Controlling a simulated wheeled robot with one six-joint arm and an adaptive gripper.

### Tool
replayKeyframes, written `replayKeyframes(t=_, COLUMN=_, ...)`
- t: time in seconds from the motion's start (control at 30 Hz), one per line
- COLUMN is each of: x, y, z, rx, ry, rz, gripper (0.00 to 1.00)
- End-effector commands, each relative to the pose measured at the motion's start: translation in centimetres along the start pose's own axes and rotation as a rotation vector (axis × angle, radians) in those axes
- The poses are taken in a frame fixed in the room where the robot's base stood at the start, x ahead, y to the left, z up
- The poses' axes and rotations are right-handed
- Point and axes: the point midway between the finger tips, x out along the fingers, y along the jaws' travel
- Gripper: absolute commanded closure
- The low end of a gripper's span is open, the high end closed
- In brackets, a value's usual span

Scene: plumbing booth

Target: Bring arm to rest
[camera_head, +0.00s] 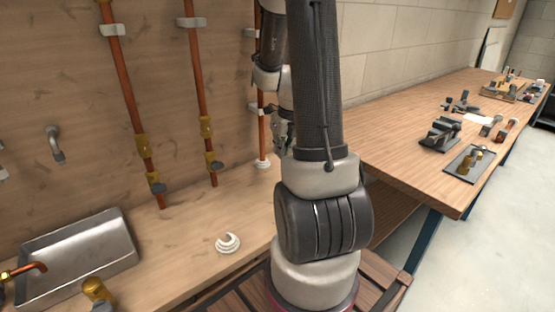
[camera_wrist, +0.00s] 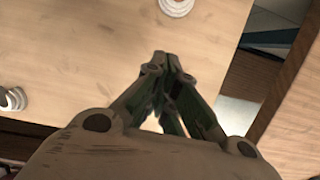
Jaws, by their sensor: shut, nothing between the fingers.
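My arm rises in the middle of the head view and hides part of the back wall and bench. My gripper (camera_head: 281,132) shows partly behind the arm, near the copper pipe at the wall. In the wrist view my gripper (camera_wrist: 166,62) points over the bare wooden bench top (camera_wrist: 75,55). Its fingertips meet and hold nothing.
Copper pipes (camera_head: 203,90) with brass valves run up the wooden wall. A steel sink (camera_head: 80,255), a white ring-shaped fitting (camera_head: 228,243) and a brass fitting (camera_head: 95,290) are on the left bench. A second workbench (camera_head: 395,150) with several tools stands at right.

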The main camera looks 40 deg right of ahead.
Motion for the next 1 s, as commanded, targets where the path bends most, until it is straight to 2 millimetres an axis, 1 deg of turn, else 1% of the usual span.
replayKeyframes(t=0.1, x=-0.6, y=0.0, z=0.0, rx=0.000, ry=0.000, rz=0.000, gripper=1.00)
replayKeyframes(t=0.33, x=-0.7, y=0.0, z=0.0, rx=-0.009, ry=0.001, rz=0.000, gripper=1.00)
replayKeyframes(t=0.4, x=-0.7, y=0.0, z=-0.1, rx=-0.058, ry=0.002, rz=0.001, gripper=1.00)
replayKeyframes(t=0.47, x=-0.7, y=0.1, z=-0.2, rx=-0.148, ry=0.009, rz=0.007, gripper=1.00)
replayKeyframes(t=0.57, x=-0.7, y=0.7, z=-1.2, rx=-0.405, ry=0.041, rz=0.037, gripper=1.00)
replayKeyframes(t=0.67, x=-0.8, y=1.5, z=-3.3, rx=-0.756, ry=0.092, rz=0.104, gripper=1.00)
replayKeyframes(t=0.7, x=-1.1, y=1.9, z=-4.1, rx=-0.904, ry=0.103, rz=0.133, gripper=1.00)
replayKeyframes(t=0.73, x=-1.6, y=2.2, z=-4.6, rx=-1.015, ry=0.107, rz=0.153, gripper=1.00)
replayKeyframes(t=0.87, x=-4.7, y=4.0, z=-6.4, rx=-1.532, ry=0.097, rz=0.230, gripper=1.00)
replayKeyframes(t=0.9, x=-5.9, y=4.7, z=-6.9, rx=-1.698, ry=0.087, rz=0.249, gripper=1.00)
replayKeyframes(t=0.97, x=-7.9, y=5.9, z=-7.5, rx=-1.956, ry=0.069, rz=0.272, gripper=1.00)
replayKeyframes(t=1.0, x=-9.4, y=6.7, z=-8.0, rx=-2.131, ry=0.054, rz=0.281, gripper=1.00)
